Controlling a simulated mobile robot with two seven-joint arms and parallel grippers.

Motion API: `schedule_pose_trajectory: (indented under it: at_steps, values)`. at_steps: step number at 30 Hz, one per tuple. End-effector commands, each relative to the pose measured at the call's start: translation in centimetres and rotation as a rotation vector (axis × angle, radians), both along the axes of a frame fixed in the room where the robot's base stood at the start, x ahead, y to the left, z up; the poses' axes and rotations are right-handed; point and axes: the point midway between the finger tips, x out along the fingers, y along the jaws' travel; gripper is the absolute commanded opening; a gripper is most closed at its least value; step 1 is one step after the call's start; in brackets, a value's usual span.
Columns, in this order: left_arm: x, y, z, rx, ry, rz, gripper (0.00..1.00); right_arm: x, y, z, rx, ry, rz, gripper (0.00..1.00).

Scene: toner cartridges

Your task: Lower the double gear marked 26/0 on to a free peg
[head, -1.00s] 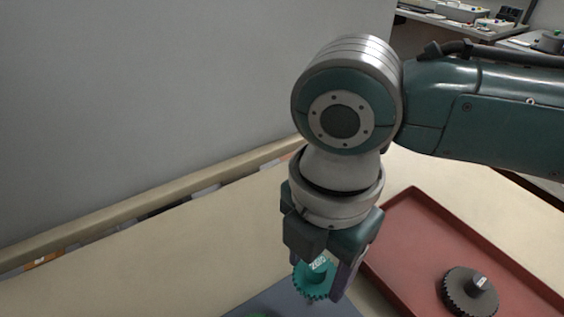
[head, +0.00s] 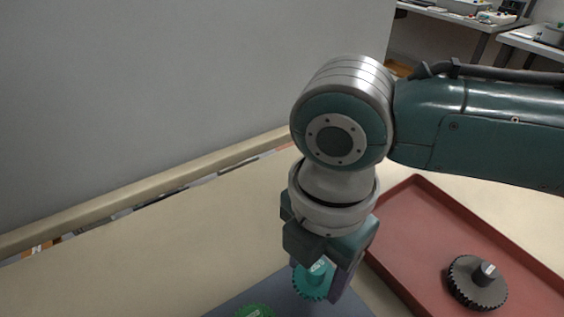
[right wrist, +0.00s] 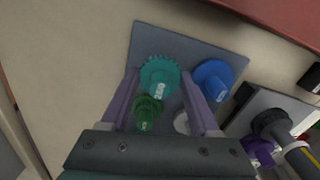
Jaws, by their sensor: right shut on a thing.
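A teal double gear (head: 311,282) is held between the fingers of my right gripper (head: 322,284), shut on its hub. A pale label shows on the hub; in the right wrist view the gear (right wrist: 158,74) appears between the fingertips, its marking too small to read surely. It is above the blue-grey plate (head: 285,292); I cannot tell the gap beneath it. A green gear (right wrist: 147,112) and a blue gear (right wrist: 213,76) are on the plate. A pale round thing (right wrist: 181,123), perhaps a peg, is partly hidden by a finger. My left gripper is out of view.
A red tray (head: 400,215) at right holds a dark gear (head: 476,283). In the right wrist view, a block with a dark grey part (right wrist: 270,124) and a purple part (right wrist: 258,151) stands right of the plate. The beige table (head: 170,255) is clear on the left.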

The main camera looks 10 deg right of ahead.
Motion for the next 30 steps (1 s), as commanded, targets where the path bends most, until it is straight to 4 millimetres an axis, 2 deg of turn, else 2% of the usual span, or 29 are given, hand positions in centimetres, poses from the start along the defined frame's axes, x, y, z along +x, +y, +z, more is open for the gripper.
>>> schedule_pose_trajectory:
  at_steps: [30]
  values:
    - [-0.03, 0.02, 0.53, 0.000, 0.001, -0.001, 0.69, 0.01, 0.01, 0.02, 0.000, 0.000, 0.000, 0.09]
